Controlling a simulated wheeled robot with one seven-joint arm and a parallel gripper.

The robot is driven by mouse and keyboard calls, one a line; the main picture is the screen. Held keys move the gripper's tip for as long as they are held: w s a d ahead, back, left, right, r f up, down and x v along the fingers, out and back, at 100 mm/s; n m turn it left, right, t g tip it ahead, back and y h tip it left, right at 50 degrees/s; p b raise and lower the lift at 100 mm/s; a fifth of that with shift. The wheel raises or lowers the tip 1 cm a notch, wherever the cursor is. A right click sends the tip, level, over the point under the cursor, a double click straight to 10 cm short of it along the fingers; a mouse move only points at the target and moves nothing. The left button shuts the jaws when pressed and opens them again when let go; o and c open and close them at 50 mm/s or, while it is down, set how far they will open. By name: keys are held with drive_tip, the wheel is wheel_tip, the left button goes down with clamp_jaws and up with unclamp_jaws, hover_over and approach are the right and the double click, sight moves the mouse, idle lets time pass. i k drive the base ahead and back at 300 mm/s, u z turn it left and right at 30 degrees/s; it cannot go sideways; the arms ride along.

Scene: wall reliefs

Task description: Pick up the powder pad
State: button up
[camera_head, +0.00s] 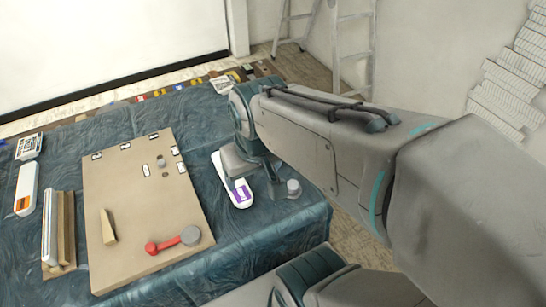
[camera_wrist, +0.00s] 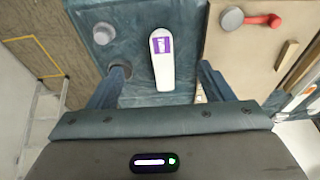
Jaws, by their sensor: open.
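I cannot tell for sure which thing is the powder pad. A small grey round piece (camera_head: 293,187) stands on the blue cloth near the table's right edge; it also shows in the wrist view (camera_wrist: 104,33), at upper left. A long white item with a purple label (camera_head: 239,193) lies to its left, and in the wrist view (camera_wrist: 162,72) it appears between my fingers. My gripper (camera_head: 256,188) is open and empty above this part of the table, pointing down. In the wrist view my fingers (camera_wrist: 162,82) are wide apart.
A tan board (camera_head: 130,210) on the cloth-covered table (camera_head: 265,245) carries a red handle (camera_head: 165,245), a grey knob (camera_head: 191,235) and a wooden wedge (camera_head: 107,228). White items lie at far left. A ladder (camera_head: 354,45) stands behind. Some cloth right of the board is clear.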

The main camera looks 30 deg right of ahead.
sight(295, 189)
drive_tip(key=k, duration=0.5)
drive_tip(key=z, duration=3.5)
drive_tip(key=k, duration=0.65)
drive_tip(key=u, duration=1.25)
